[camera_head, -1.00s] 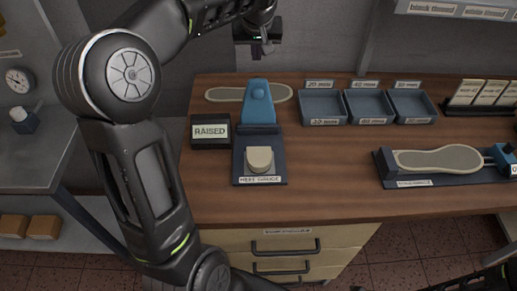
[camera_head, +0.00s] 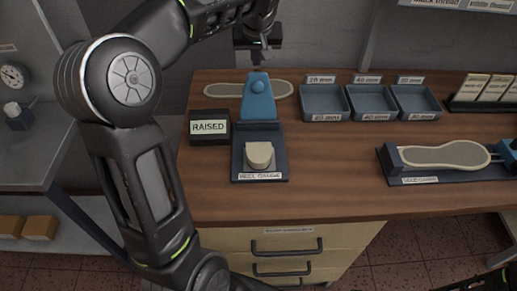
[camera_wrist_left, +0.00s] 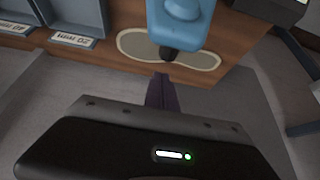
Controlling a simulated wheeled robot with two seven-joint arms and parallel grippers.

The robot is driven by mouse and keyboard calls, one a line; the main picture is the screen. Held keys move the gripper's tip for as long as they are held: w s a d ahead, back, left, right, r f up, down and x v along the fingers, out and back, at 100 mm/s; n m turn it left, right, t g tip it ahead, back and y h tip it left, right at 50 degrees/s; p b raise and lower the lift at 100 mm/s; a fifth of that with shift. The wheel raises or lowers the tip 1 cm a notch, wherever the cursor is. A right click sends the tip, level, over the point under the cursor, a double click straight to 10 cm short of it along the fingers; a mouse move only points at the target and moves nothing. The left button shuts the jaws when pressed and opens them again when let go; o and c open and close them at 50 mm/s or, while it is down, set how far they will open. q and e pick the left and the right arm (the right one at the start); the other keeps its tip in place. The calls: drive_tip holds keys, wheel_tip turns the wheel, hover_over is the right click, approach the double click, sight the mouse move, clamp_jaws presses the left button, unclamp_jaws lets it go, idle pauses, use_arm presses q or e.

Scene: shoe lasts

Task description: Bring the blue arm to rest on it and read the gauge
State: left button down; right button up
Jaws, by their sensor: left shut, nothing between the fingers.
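The blue arm (camera_head: 258,98) stands up at the back of the heel gauge (camera_head: 260,175). In the left wrist view the blue arm (camera_wrist_left: 186,20) is at the top centre. A cream heel piece (camera_head: 259,154) sits on the gauge's dark base. The readout (camera_head: 209,128) left of it says RAISED. My left gripper (camera_head: 260,57) is shut and empty, behind and above the blue arm, apart from it. In the left wrist view its closed fingers (camera_wrist_left: 161,92) point toward the arm. My right gripper is not in view.
A flat grey sole shape (camera_head: 220,90) lies behind the blue arm. Labelled trays (camera_head: 325,103) stand to the right of it. A second gauge (camera_head: 436,158) with a sole-shaped plate is at the right. The wooden bench between them is clear.

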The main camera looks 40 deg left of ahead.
sight(258, 82)
use_arm(q)
drive_tip(key=shift+s, duration=0.1)
idle(0.3)
drive_tip(key=shift+s+d+f+b, duration=0.1)
drive_tip(key=shift+s+d+b, duration=0.8)
drive_tip(key=shift+s, duration=0.1)
drive_tip(key=shift+s+d+f+b, duration=0.1)
drive_tip(key=shift+s+d+b, duration=0.7)
drive_tip(key=shift+s, duration=0.2)
drive_tip(key=shift+s+d+r+b, duration=0.1)
drive_tip(key=shift+s+d+b, duration=0.45)
drive_tip(key=shift+s, duration=0.25)
drive_tip(key=shift+s+d+r+b, duration=0.1)
drive_tip(key=shift+s+d+b, duration=0.45)
drive_tip(key=shift+s, duration=0.25)
drive_tip(key=r+p, duration=0.2)
drive_tip(key=w+a+r+p, duration=0.1)
drive_tip(key=r+p, duration=0.4)
drive_tip(key=r, duration=0.1)
drive_tip(key=shift+w+a, duration=0.15)
drive_tip(key=shift+w, duration=0.2)
